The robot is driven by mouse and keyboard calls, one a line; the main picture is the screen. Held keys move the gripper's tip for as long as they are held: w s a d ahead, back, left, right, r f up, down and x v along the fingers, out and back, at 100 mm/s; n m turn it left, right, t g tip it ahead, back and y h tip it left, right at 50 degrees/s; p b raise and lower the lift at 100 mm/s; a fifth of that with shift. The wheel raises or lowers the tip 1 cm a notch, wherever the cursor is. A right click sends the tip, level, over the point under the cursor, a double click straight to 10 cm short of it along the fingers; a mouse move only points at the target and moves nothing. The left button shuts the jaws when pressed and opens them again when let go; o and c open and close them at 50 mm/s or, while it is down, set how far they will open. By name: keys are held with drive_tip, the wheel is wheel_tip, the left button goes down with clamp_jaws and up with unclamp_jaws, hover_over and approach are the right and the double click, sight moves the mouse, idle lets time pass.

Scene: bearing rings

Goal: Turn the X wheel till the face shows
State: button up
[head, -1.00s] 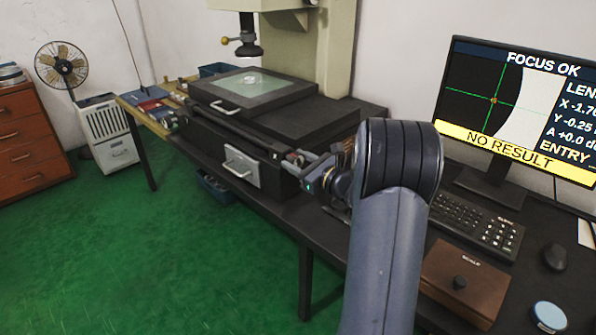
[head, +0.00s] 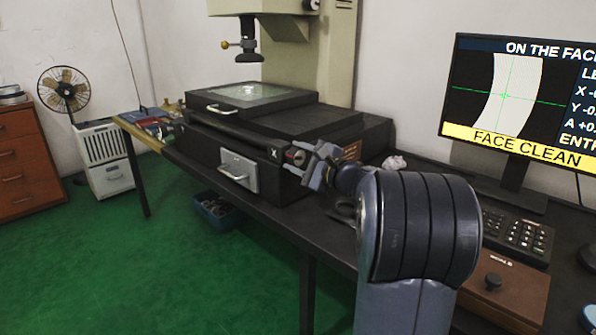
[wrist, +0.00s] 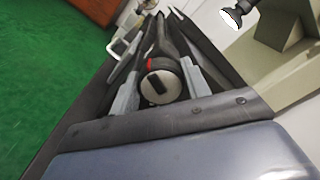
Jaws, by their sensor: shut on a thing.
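The X wheel (wrist: 162,84) is a round silver-rimmed knob with a dark slot and a red mark, between my gripper's fingers in the wrist view. It sits at the right front end of the dark measuring stage (head: 285,125), beside a small X label, partly hidden in the head view. My gripper (head: 310,160) is shut on the wheel. The screen (head: 515,95) shows a pale curved band under green crosshairs, with "FACE CLEAN" on a yellow bar and "ON THE FACE" at the top, cut off. A glass plate (head: 250,93) lies on the stage.
The keyboard (head: 518,235) and a brown box (head: 505,285) are on the black table right of my arm. A crumpled pale thing (head: 395,163) lies behind the gripper. The lens column (head: 248,45) stands over the stage. Green floor is open at left.

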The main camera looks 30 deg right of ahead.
drive_tip(key=shift+n+b, duration=0.6)
drive_tip(key=o, duration=1)
drive_tip(key=p+v, duration=0.1)
drive_tip(key=v, duration=0.9)
drive_tip(key=shift+s+d+p, duration=0.1)
drive_tip(key=shift+s+p, duration=0.25)
drive_tip(key=shift+p, duration=0.05)
